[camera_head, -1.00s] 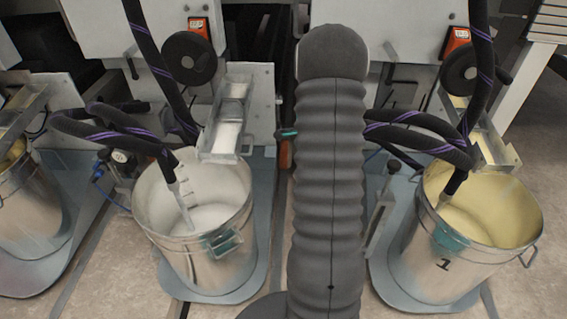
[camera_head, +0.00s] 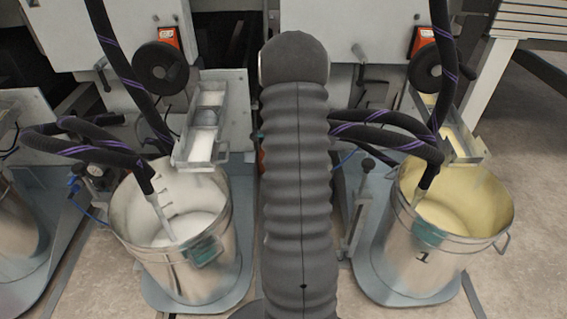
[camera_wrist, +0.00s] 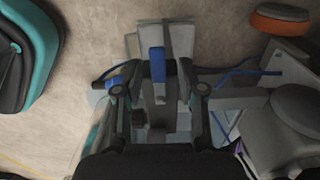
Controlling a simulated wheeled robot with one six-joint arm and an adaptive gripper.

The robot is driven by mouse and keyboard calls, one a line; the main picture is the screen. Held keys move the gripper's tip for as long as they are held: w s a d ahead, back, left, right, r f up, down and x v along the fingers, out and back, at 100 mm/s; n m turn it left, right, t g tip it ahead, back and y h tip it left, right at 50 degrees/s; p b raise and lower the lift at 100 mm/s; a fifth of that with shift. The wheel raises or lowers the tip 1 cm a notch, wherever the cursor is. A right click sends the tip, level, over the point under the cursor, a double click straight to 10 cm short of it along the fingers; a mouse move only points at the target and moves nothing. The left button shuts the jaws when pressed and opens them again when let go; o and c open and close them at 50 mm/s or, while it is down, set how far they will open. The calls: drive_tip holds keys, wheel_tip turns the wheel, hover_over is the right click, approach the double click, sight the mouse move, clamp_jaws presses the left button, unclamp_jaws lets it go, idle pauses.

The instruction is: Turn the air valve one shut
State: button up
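A blue handle (camera_wrist: 157,63), which looks like the air valve's lever, stands in the middle of the wrist view above a grey fitting. In the head view my dark ribbed arm (camera_head: 296,190) hides the gripper and the valve. No number shows on the valve.
A metal bucket marked 1 with yellow coating (camera_head: 397,255) stands right of my arm, and a bucket with white coating (camera_head: 140,255) stands left. Black hoses (camera_head: 410,140) hang into them.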

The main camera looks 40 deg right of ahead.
wheel_tip(320, 180, up, 12)
idle(0.8)
idle(0.5)
